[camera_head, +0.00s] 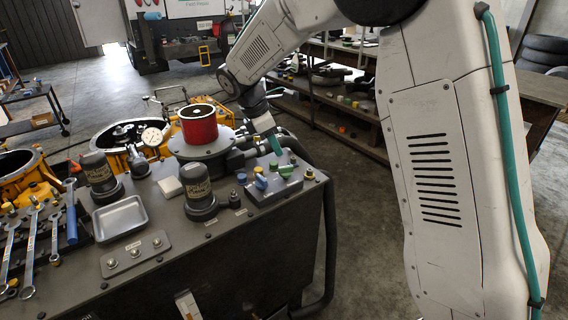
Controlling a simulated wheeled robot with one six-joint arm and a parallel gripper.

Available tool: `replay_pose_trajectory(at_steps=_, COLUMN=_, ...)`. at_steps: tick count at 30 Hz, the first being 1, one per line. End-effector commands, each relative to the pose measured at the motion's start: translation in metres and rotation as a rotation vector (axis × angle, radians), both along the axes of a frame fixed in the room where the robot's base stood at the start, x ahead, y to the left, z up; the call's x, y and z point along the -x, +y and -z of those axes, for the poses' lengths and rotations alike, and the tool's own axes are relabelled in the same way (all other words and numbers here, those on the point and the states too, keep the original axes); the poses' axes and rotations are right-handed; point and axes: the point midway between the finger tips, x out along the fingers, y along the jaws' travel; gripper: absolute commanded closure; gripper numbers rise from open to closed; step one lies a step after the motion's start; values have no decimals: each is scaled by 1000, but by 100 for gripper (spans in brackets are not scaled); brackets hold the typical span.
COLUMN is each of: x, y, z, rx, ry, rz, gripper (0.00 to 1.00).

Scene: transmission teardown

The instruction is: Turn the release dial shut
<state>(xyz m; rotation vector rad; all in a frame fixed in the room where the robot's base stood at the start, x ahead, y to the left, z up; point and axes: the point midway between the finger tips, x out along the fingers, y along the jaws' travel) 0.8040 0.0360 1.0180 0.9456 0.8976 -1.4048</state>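A small dark control box (275,188) sits on the right end of the dark machine top. My gripper (274,140) points down just behind the box, beside the red cylinder. A teal-green piece shows at its lower end; I cannot tell whether it belongs to the gripper or is a separate part. The fingers are too small to make out, and no contact with a knob is clear.
A red cylinder (198,124) stands on a round grey flange behind the box. Dark capped cylinders (199,187), a dial gauge (152,136), a metal tray (120,218) and wrenches (30,247) stand or lie to the left.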

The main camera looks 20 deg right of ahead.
Motion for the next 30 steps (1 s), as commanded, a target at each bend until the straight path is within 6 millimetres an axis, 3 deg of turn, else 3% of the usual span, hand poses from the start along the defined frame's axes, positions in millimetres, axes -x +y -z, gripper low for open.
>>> replay_pose_trajectory(at_steps=15, x=-1, y=-25, z=65, rx=3, ry=7, rz=-10, gripper=66)
replay_pose_trajectory(at_steps=27, x=-1, y=-29, z=74, rx=3, ry=5, rz=-11, gripper=66)
replay_pose_trajectory(at_steps=30, x=-1, y=-28, z=74, rx=3, ry=5, rz=-11, gripper=91)
